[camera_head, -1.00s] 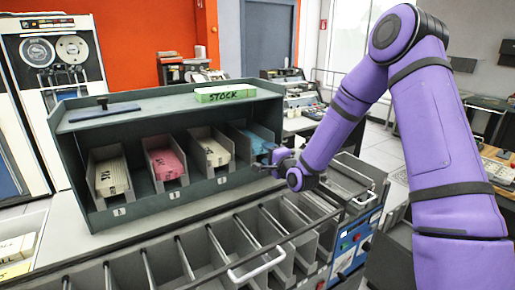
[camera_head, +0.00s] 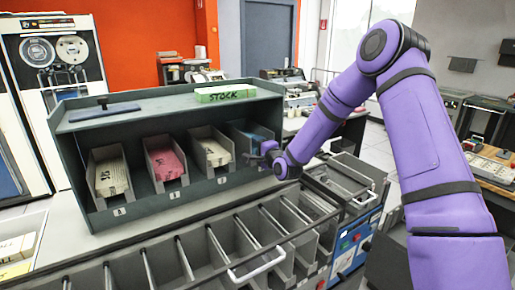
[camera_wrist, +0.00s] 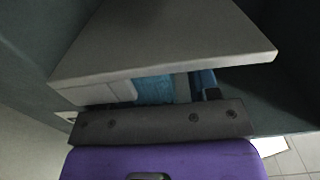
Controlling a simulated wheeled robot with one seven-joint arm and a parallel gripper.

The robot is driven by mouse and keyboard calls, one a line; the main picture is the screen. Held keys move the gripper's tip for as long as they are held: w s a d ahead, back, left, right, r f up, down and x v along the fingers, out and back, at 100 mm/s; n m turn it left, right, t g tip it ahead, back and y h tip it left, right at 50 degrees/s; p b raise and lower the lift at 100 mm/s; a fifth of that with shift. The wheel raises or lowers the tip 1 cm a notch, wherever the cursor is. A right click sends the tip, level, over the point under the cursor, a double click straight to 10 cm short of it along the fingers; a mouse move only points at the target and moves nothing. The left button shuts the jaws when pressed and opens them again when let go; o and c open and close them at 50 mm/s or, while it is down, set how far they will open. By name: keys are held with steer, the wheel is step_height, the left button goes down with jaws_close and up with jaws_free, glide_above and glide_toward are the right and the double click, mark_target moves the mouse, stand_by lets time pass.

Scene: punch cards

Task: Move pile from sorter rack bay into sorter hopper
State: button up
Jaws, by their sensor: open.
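The sorter rack (camera_head: 165,205) is a dark green-grey case with a row of bays holding sloped grey trays. The left bays hold a cream pile (camera_head: 112,176), a pink pile (camera_head: 166,163) and another cream pile (camera_head: 212,151). A blue pile (camera_head: 256,133) lies in the rightmost bay. My gripper (camera_head: 268,150) is open at the front of that bay, by the blue pile. The wrist view shows part of the blue pile (camera_wrist: 155,89) beside a grey tray wall (camera_wrist: 165,45); my fingers are largely hidden. A grey tray-like part with a bar handle (camera_head: 345,180), possibly the sorter hopper, is right of the rack.
A row of grey sorter pockets (camera_head: 205,255) with metal rods runs in front of the rack. A green-and-cream STOCK box (camera_head: 225,93) and a flat blue piece (camera_head: 105,112) lie on the rack top. A tray with cards (camera_head: 18,255) is at left.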

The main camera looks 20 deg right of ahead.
steer(key=shift+c, duration=0.4)
steer(key=shift+r, duration=0.1)
steer(key=shift+r, duration=0.75)
steer(key=shift+s+r, duration=0.1)
steer(key=shift+r, duration=0.2)
steer(key=shift+s+d, duration=0.1)
steer(key=shift+s, duration=0.05)
steer(key=v, duration=0.7)
stand_by(1.1)
stand_by(0.3)
steer(key=shift+g, duration=0.6)
